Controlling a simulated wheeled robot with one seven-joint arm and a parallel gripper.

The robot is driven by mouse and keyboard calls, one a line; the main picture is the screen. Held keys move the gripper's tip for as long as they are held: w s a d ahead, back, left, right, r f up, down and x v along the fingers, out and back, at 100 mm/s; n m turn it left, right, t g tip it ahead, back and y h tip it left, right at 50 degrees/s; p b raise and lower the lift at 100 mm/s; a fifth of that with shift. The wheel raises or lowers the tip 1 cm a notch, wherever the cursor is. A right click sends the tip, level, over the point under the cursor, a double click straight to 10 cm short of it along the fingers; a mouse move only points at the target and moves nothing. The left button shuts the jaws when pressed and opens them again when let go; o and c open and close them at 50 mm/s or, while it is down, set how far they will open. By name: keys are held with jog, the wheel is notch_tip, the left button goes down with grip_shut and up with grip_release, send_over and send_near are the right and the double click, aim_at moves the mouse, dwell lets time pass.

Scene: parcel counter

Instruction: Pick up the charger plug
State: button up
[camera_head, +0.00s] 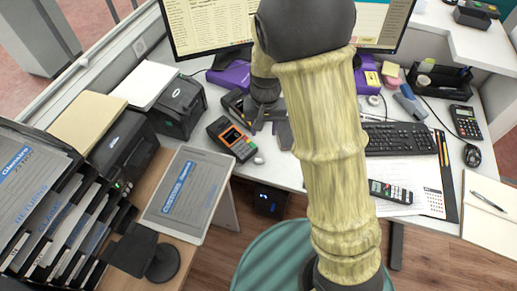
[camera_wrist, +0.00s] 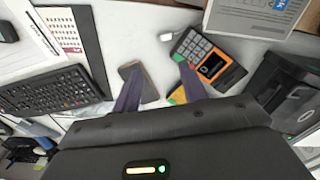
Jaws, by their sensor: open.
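A small white piece that looks like the charger plug (camera_head: 259,160) lies on the white counter near its front edge, beside the card terminal. It also shows in the wrist view (camera_wrist: 166,37), beyond my fingertips and between their lines. My gripper (camera_wrist: 158,75) is open, with its two dark fingers apart and nothing held between them. In the head view my gripper (camera_head: 262,125) is over the counter behind the plug, partly hidden by my arm. The plug stands clear of both fingers.
The orange-screened card terminal (camera_wrist: 208,60) is close by the right finger. A dark flat phone-like object (camera_wrist: 148,84) lies by the left finger. A keyboard (camera_wrist: 50,92) is at left. A clipboard sign (camera_head: 185,195) and black printers (camera_head: 180,107) stand left in the head view.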

jog(key=shift+w+a+r, duration=0.3)
jog(key=shift+a+r, duration=0.05)
jog(key=shift+a, duration=0.25)
jog(key=shift+f, duration=0.1)
send_over(259, 161)
jog(key=f, duration=1.2)
jog(key=shift+w+d, duration=0.15)
jog(key=shift+w, duration=0.2)
jog(key=f, duration=0.5)
jog(key=shift+s+f, duration=0.1)
jog(key=shift+s, duration=0.15)
jog(key=shift+c, duration=0.2)
